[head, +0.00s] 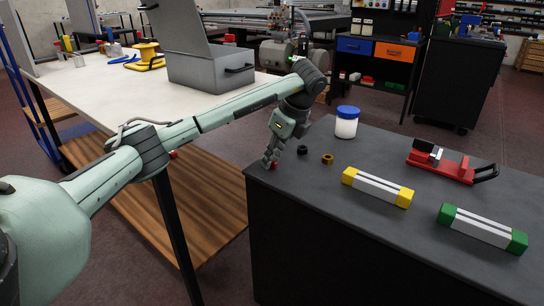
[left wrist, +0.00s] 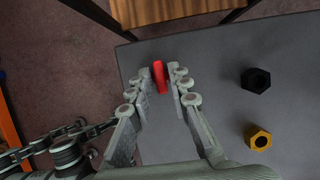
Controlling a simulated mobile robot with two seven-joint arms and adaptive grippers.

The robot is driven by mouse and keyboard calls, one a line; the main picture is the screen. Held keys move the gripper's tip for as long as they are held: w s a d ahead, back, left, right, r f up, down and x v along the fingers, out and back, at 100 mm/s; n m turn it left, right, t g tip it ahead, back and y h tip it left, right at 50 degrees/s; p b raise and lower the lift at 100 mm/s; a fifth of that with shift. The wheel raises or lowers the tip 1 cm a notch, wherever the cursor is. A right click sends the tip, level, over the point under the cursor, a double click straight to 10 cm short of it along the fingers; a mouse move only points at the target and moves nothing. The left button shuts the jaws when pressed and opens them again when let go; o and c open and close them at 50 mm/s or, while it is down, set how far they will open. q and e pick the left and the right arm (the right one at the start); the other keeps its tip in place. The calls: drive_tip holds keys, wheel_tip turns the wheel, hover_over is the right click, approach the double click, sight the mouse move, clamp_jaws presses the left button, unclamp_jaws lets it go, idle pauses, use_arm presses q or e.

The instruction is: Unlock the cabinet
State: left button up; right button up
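The dark grey cabinet (head: 315,215) stands at the right of the head view, with a flat grey top. A small red piece, possibly a key or knob, lies at the top's near left corner; it shows clearly in the left wrist view (left wrist: 160,77). My left gripper (head: 270,163) points down at that corner. In the left wrist view its two fingers (left wrist: 160,82) stand on either side of the red piece, with narrow gaps that look clear. The fingers partly hide the red piece in the head view. No lock is discernible. My right gripper is not in view.
A white-topped table (head: 130,95) stands left.

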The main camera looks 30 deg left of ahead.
use_arm(q)
drive_tip(key=shift+o, duration=0.7)
drive_tip(key=v, duration=1.2)
